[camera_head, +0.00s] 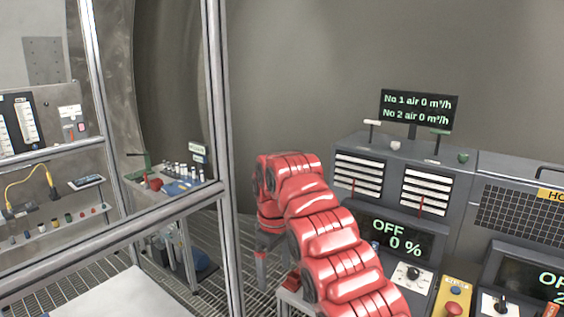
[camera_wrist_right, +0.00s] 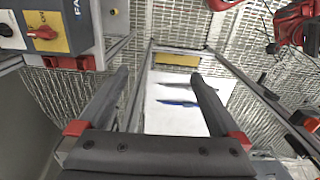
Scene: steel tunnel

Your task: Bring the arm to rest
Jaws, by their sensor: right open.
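My right arm, red and jointed, comes in from the bottom right in the head view and bends over, so that its grey gripper (camera_head: 262,270) hangs low in front of the console. In the right wrist view the two dark fingers of this gripper (camera_wrist_right: 158,78) stand wide apart, with nothing held between them. Beyond them lie a white surface and floor grating. My left gripper is not in view.
A grey console (camera_head: 385,160) with an air display (camera_head: 418,110) stands close on the right. A metal frame post (camera_head: 216,130) rises left of my arm. A white tabletop (camera_head: 115,298) is at the lower left. A yellow box with a red knob (camera_wrist_right: 42,33) is near the gripper.

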